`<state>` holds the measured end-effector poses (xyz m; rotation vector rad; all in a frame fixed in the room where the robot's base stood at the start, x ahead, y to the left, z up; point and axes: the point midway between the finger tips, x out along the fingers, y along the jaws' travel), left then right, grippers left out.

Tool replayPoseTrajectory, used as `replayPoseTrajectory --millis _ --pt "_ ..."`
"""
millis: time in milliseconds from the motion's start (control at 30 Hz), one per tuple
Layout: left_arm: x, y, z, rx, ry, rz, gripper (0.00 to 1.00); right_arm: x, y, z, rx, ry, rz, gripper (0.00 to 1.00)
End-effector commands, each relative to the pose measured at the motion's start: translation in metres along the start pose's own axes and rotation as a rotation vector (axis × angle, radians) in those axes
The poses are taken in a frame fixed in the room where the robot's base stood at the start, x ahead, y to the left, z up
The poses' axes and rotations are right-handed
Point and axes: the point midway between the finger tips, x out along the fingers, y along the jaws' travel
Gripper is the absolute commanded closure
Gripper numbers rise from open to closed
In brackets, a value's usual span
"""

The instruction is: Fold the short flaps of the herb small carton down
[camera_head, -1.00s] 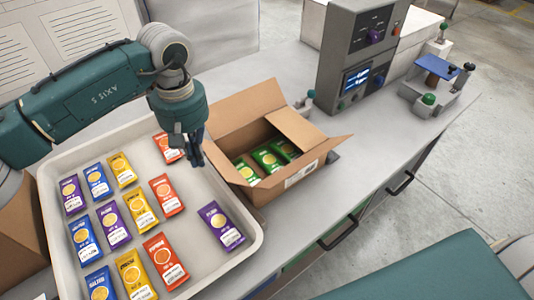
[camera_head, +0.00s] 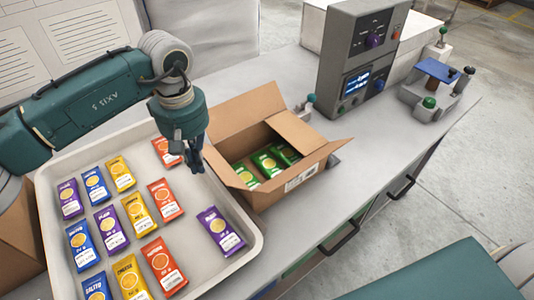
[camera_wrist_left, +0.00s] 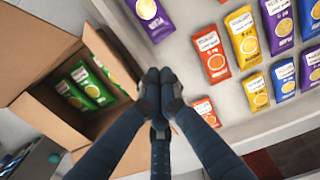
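The herb small carton (camera_head: 295,181) is an open brown box with several green packs (camera_head: 266,162) inside. One flap stands up at its back left (camera_head: 250,112). A smaller flap (camera_head: 297,131) leans inward over the back right end. A flap at the near left end (camera_head: 229,170) is raised, and another spreads outward on the right. My left gripper (camera_head: 196,168) points down just left of the carton, above the tray's edge. In the left wrist view its fingers (camera_wrist_left: 160,78) meet with nothing visible between them, and the carton (camera_wrist_left: 50,108) is at left. My right gripper is out of view.
A pale tray (camera_head: 252,250) with several coloured packs lies left of the carton. A grey weigher with a screen (camera_head: 357,80) stands behind, right of the carton. A blue-topped device (camera_head: 437,69) is farther right. The counter's front edge runs close to the carton's right side.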

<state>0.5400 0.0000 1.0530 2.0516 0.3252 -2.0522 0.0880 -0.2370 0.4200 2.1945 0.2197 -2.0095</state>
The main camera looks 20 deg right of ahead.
Motion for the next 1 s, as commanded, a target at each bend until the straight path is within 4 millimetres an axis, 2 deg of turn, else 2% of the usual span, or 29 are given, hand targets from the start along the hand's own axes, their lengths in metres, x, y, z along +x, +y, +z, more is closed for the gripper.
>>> replayPoseTrajectory --millis 467,1000 --pt "0.000 0.001 0.000 0.000 0.000 0.000 1.00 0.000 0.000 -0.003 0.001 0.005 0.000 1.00" --pt "-0.014 0.047 0.001 0.000 0.000 0.000 1.00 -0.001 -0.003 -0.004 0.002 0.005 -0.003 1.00"
